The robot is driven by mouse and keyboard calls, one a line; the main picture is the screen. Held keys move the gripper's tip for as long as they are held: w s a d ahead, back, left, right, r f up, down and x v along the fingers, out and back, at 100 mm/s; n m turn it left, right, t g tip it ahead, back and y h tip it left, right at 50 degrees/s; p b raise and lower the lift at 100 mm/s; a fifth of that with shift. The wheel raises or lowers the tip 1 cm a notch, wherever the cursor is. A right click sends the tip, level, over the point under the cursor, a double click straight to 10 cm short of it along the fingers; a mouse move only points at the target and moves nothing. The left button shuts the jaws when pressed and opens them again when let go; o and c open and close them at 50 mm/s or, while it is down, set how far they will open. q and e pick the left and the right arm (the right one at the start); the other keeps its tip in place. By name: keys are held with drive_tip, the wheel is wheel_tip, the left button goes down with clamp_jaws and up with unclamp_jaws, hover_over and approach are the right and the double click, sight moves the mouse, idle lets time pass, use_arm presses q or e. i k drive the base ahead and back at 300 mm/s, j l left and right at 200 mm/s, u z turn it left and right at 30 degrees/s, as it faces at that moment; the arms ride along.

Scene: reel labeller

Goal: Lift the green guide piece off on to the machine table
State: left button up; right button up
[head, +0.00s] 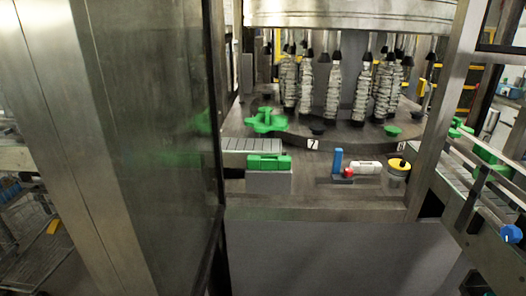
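Two green pieces are near the middle of the head view, and I cannot tell for sure which one is the guide piece. A green block-like piece (268,161) lies on top of a grey block (268,182) at the front of the machine table (318,205). A green piece with rounded lobes (266,121) sits further back, at the left edge of the round plate. Neither of my grippers is in view, and nothing holds either piece.
A blue upright block (337,160), a white cylinder (367,167) and a yellow-topped round part (398,165) stand right of the grey block. A metal post (447,110) and a glass panel (150,130) flank the opening. Bare table lies in front.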

sight(262, 162)
drive_tip(key=i+l+u, duration=0.1)
drive_tip(key=u, duration=0.4)
drive_tip(key=l+u, duration=0.15)
drive_tip(key=u, duration=0.3)
drive_tip(key=i+l+u, duration=0.1)
drive_tip(key=u, duration=0.4)
drive_tip(key=l+u, duration=0.3)
drive_tip(key=l, duration=0.4)
drive_tip(key=l+u, duration=0.25)
drive_tip(key=l, duration=0.5)
